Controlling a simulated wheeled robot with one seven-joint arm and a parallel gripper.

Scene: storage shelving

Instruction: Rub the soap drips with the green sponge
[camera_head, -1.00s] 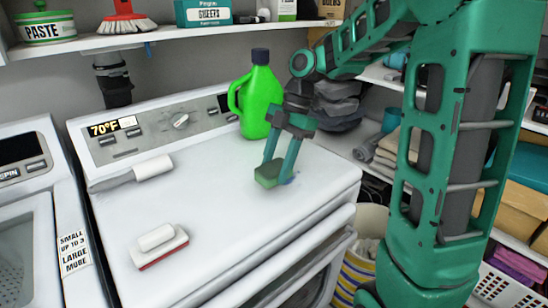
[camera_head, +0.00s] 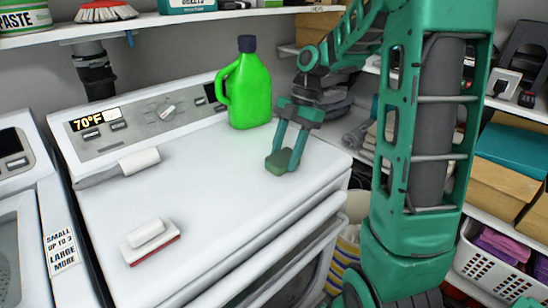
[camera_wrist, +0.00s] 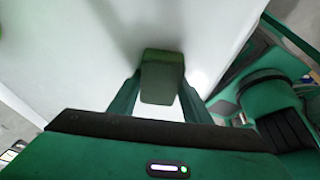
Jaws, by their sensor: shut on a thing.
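The green sponge (camera_head: 279,161) is a small dark green block at the right side of the white machine top (camera_head: 215,190). It appears to touch that surface. My gripper (camera_head: 289,150) reaches down from above with its fingers shut on the sponge. In the wrist view the sponge (camera_wrist: 161,78) sits between the two fingers over the white surface. No soap drips show on the bare part of the top; any under the sponge are hidden.
A green jug (camera_head: 250,88) stands behind the sponge. A white-handled brush (camera_head: 150,242) and a white roller-like tool (camera_head: 138,162) lie to the left. The top's right edge is close to the sponge. The middle is clear.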

